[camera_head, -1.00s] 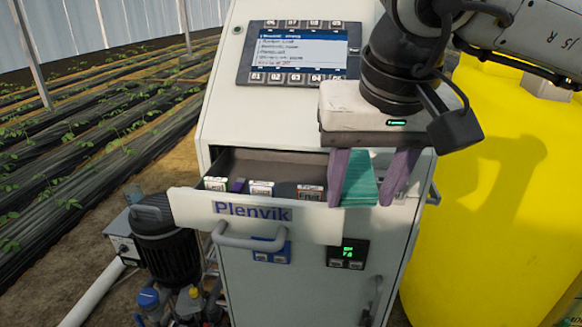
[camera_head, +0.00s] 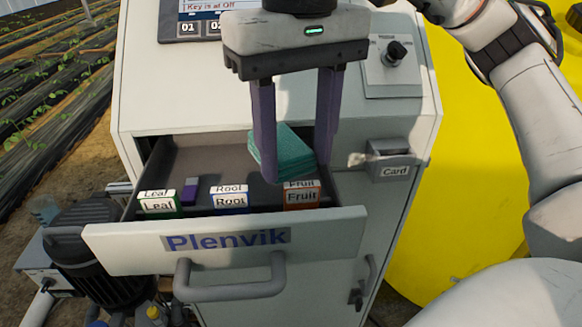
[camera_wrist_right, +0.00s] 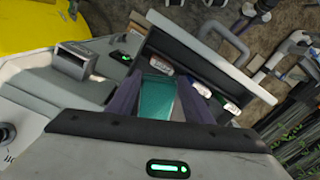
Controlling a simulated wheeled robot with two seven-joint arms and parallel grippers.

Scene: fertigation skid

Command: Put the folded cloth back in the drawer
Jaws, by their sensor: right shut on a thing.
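The folded cloth (camera_head: 284,152) is a green, layered stack. My right gripper (camera_head: 296,168) is shut on it, with one purple finger on each side. The cloth is at the right part of the open drawer (camera_head: 222,248), behind the box labelled Fruit; whether it touches the drawer floor I cannot tell. In the right wrist view the cloth (camera_wrist_right: 157,97) shows between the fingers, beside the drawer's inside. My left gripper is not in view.
The drawer holds boxes labelled Leaf (camera_head: 160,202), Root (camera_head: 229,198) and Fruit (camera_head: 301,196), and a small purple item (camera_head: 190,190). A card slot (camera_head: 391,160) and a knob (camera_head: 396,52) are on the cabinet at right. A yellow tank (camera_head: 470,170) stands right of it.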

